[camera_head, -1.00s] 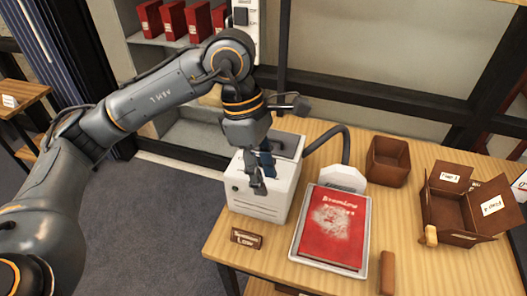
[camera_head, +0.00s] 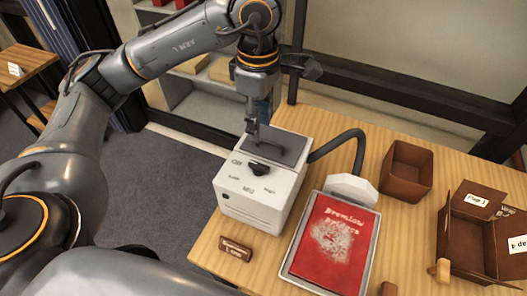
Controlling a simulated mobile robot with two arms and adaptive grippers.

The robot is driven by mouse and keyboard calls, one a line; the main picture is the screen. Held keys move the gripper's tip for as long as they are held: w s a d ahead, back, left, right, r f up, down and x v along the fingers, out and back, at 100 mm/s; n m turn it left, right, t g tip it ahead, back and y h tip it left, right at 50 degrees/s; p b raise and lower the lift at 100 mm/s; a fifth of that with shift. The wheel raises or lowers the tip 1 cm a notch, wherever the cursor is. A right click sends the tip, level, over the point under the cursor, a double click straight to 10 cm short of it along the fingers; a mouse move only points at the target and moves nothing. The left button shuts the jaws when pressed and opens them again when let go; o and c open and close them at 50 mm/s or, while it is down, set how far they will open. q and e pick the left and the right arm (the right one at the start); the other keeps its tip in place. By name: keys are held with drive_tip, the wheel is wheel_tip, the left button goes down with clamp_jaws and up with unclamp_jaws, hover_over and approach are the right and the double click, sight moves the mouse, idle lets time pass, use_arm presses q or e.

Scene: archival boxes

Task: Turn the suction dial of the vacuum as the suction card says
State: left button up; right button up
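The vacuum (camera_head: 235,203) is a white box on the wooden table, with a grey panel on its top and a hose at its right. Its black suction dial (camera_head: 258,169) is on the top face, with small words around it; the one in front seems to read "MED". I cannot tell where the dial points. My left gripper (camera_head: 253,138) points down just behind the dial, over the grey panel, apart from the dial. Its fingers are seen edge-on, so their opening is unclear.
A red book (camera_head: 332,240) lies in a grey tray (camera_head: 292,262) beside the vacuum, with the white hose nozzle (camera_head: 352,188) behind it. A brown open box (camera_head: 406,171) and a labelled, flapped box (camera_head: 470,232) stand at the right. Shelves are behind.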

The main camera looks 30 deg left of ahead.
use_arm(q)
drive_tip(key=p, duration=0.1)
hover_over(259, 165)
drive_tip(key=f, duration=0.5)
drive_tip(key=shift+s, duration=0.2)
drive_tip(key=f, duration=0.3)
drive_tip(key=f+p, duration=0.1)
drive_tip(key=f, duration=0.3)
drive_tip(key=shift+w+p, duration=0.2)
drive_tip(key=shift+p, duration=0.1)
use_arm(e)
drive_tip(key=r, duration=0.1)
drive_tip(key=s+r, duration=0.1)
drive_tip(key=shift+s+a+r, duration=0.1)
drive_tip(key=shift+s+r, duration=0.05)
drive_tip(key=shift+r, duration=0.2)
drive_tip(key=shift+s, duration=0.1)
use_arm(q)
clamp_jaws()
use_arm(e)
drive_tip(key=shift+s, duration=0.25)
